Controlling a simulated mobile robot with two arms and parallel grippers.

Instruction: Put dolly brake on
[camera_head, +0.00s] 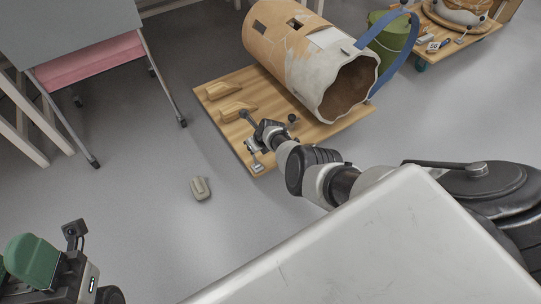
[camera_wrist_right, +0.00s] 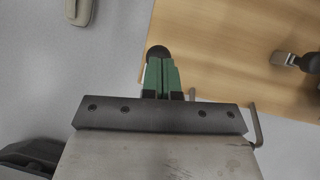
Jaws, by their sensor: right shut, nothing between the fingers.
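The dolly (camera_head: 228,92) is a flat wooden board in the head view, and part of it shows at the right of the right wrist view (camera_wrist_right: 225,50). A small metal tab (camera_head: 257,165) shows at its near corner; I cannot tell whether it is the brake or how it is set. My right gripper (camera_wrist_right: 162,66) is shut and empty at the board's edge, its green fingertips by a black round part (camera_wrist_right: 158,51). A metal bracket with a black end (camera_wrist_right: 286,59) lies to their right. My left gripper (camera_head: 35,258) is at the lower left, far from the dolly.
A large patched clay vessel (camera_head: 300,60) lies on the dolly with a blue strap (camera_head: 405,50) at its mouth. Wooden wedges (camera_head: 235,108) sit beside it. A green bucket (camera_head: 388,38) stands behind.

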